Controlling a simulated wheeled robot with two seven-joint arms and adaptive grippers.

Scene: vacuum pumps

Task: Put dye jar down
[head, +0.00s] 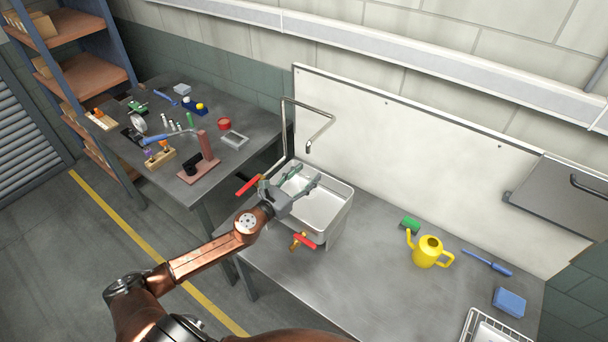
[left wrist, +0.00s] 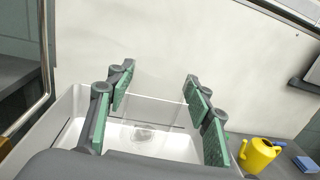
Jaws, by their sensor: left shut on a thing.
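My left gripper (head: 304,177) reaches over the steel sink (head: 341,217) with its green-padded fingers well apart. In the left wrist view the gripper (left wrist: 158,100) is shut on the dye jar (left wrist: 152,113), which looks like clear glass and shows only as a faint outline between the pads. The sink basin lies behind and below it, and its round drain shows through or past the jar. I cannot make out the jar in the head view, nor whether it touches the sink. My right gripper is not in view.
A bent faucet pipe (head: 285,125) rises behind the sink, with red valve handles (head: 249,185) beside it. On the steel counter (head: 375,290) to the right are a green block (head: 410,223), yellow watering can (head: 428,252), blue brush (head: 488,262) and blue sponge (head: 509,302). The counter front is clear.

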